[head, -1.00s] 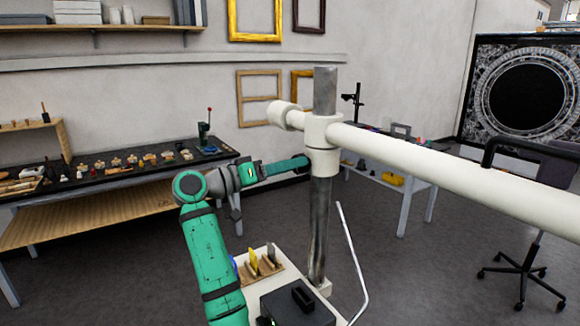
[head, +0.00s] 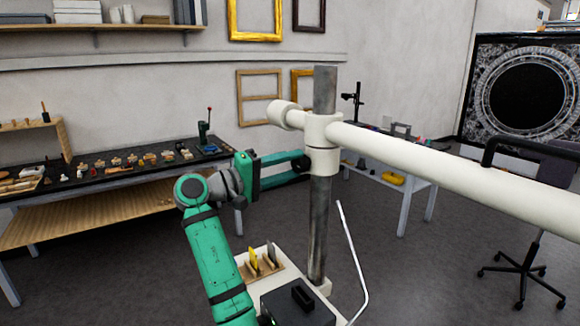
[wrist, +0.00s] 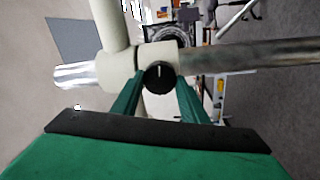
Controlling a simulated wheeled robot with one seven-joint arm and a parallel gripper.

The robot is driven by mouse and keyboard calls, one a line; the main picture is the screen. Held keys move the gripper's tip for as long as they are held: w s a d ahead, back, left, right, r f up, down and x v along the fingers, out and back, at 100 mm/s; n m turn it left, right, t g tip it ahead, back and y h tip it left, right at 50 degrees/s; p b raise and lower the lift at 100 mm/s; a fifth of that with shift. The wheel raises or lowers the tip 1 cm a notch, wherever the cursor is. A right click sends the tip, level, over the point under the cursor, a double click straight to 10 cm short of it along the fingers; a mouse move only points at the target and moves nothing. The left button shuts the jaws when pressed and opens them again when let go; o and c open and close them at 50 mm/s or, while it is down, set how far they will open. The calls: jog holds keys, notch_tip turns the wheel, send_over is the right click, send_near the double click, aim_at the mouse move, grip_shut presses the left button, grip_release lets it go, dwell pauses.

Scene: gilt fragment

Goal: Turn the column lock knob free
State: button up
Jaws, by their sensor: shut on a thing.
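The column lock knob (wrist: 158,78) is a round black knob with a pale line on its face, on the white collar of the column in the wrist view. The line runs up and down in that view. My gripper (wrist: 158,88) is shut on the knob, one green finger on each side. In the head view my gripper (head: 303,162) reaches the left side of the white collar (head: 322,150) on the steel column (head: 319,230).
A thick white boom (head: 440,170) runs right from the collar, with a black handle (head: 500,145). Below stands a white base with a black box (head: 297,305) and a small wooden rack (head: 262,268). A workbench (head: 100,168) with tools is at left.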

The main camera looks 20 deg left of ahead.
jog(key=shift+a+n, duration=0.1)
jog(key=shift+n, duration=0.2)
jog(key=o, duration=1)
jog(key=shift+o, duration=0.2)
jog(key=shift+s, duration=0.1)
jog(key=v, duration=1)
jog(key=shift+s+a, duration=0.2)
jog(key=shift+a, duration=0.05)
jog(key=shift+s+f, duration=0.1)
